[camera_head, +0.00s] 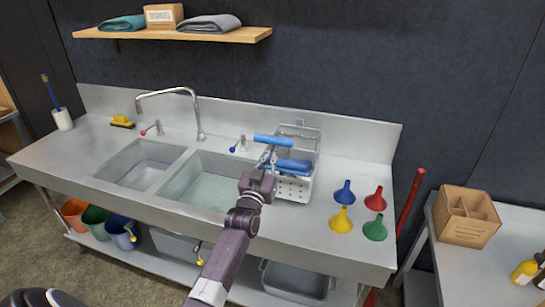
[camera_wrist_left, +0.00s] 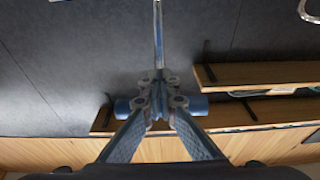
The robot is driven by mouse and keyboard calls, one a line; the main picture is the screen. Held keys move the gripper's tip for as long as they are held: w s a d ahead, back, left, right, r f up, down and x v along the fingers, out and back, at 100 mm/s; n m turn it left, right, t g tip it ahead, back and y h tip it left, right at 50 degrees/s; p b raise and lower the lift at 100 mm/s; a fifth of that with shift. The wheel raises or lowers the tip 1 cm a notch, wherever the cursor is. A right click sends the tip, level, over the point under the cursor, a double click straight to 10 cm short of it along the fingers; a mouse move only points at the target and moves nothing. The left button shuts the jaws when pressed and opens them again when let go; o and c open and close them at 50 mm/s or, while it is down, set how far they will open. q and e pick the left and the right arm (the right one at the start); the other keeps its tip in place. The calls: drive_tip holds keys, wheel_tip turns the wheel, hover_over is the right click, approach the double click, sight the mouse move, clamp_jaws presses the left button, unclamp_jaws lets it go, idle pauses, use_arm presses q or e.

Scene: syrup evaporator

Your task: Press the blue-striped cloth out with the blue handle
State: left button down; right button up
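The blue handle (camera_head: 273,140) is a short horizontal bar above the perforated metal press (camera_head: 296,185) at the right end of the sinks. In the left wrist view the handle (camera_wrist_left: 198,104) shows on both sides of my fingers, with a thin metal rod running from it. My left gripper (camera_head: 267,156) reaches it from the front; its fingertips (camera_wrist_left: 159,92) close together on the bar's middle. A second blue piece (camera_head: 293,165) lies lower at the press; I cannot tell whether it is the cloth. No blue stripes can be made out. My right gripper is not in view.
Two sink basins (camera_head: 208,190) lie left of the press, with a tall faucet (camera_head: 200,115) behind. Several coloured funnels (camera_head: 343,220) stand on the counter to the right. A shelf (camera_head: 180,35) with folded cloths hangs above. A cardboard box (camera_head: 465,217) sits on the right table.

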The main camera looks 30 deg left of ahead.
use_arm(q)
drive_tip(key=shift+r, duration=0.25)
drive_tip(key=w+r, duration=0.1)
drive_tip(key=r, duration=0.1)
drive_tip(key=w+r+p, duration=0.1)
drive_tip(key=r, duration=0.1)
drive_tip(key=w+r+p, duration=0.1)
drive_tip(key=r, duration=0.1)
drive_tip(key=shift+w+a+r, duration=0.15)
drive_tip(key=shift+a+r, duration=0.25)
drive_tip(key=shift+w+r, duration=0.2)
drive_tip(key=shift+r, duration=0.25)
drive_tip(key=w+a+r, duration=0.1)
drive_tip(key=w+r, duration=0.4)
drive_tip(key=r, duration=0.1)
drive_tip(key=shift+w+a+r, duration=0.15)
drive_tip(key=shift+a+r, duration=0.05)
drive_tip(key=shift+r, duration=0.2)
